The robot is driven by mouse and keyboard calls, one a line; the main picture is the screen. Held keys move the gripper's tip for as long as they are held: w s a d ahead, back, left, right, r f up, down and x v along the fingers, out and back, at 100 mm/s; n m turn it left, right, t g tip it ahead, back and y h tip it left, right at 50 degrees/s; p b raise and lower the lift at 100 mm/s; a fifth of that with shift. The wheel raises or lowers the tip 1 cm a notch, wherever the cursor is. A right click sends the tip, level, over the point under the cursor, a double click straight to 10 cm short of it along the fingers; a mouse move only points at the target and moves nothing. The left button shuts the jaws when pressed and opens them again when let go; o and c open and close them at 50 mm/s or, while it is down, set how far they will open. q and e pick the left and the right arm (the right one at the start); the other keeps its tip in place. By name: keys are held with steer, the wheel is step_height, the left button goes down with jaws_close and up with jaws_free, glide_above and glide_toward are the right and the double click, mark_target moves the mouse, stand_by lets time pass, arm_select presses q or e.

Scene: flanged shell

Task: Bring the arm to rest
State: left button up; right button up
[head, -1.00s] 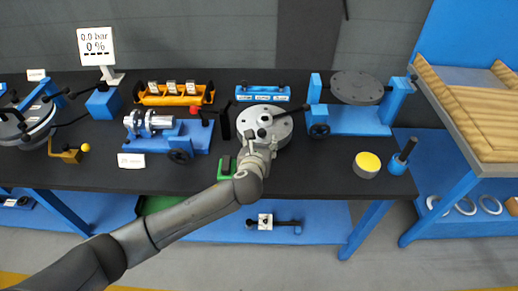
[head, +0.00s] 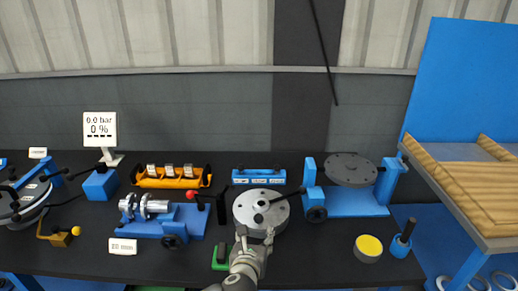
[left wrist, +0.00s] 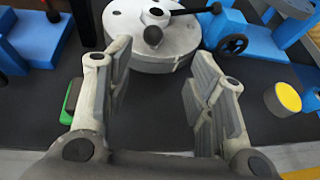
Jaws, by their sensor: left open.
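My left gripper (head: 254,236) is in the lower middle of the head view, in front of a round grey flanged disc (head: 261,208) with a dark ball-ended lever on top. In the left wrist view, my left gripper (left wrist: 160,92) has its fingers wide apart with nothing between them. The disc (left wrist: 150,52) stands just beyond the fingertips and appears apart from them. My right gripper shows in neither view.
A green block (head: 221,257) lies close to the left of the gripper. A yellow-topped cylinder (head: 368,247) and a blue holder (head: 401,246) stand at right. A blue fixture with shaft (head: 160,220) stands left, a blue stand with dark disc (head: 350,170) behind right. Black bench (head: 310,258) is clear right of the gripper.

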arm_select(q)
steer(key=s+a+f+n+g+y, duration=0.1)
steer(key=s+a+f+n+g, duration=0.2)
steer(key=s+a+n, duration=0.6)
steer(key=s+a+f+n+g, duration=0.4)
steer(key=s+n, duration=0.9)
steer(key=n, duration=0.2)
steer(key=s+a+f+n+g+y, duration=0.1)
steer(key=s+a+f+n+g, duration=0.2)
steer(key=s+a+n, duration=0.6)
steer(key=s+d+f+n+g, duration=0.1)
steer(key=d+f, duration=0.1)
steer(key=f, duration=1)
steer(key=s+d+f+n, duration=0.1)
steer(key=s+f, duration=0.1)
steer(key=f, duration=1.1)
steer(key=s+a+f+g, duration=0.1)
steer(key=s+a+f, duration=0.2)
steer(key=s+f, duration=1.4)
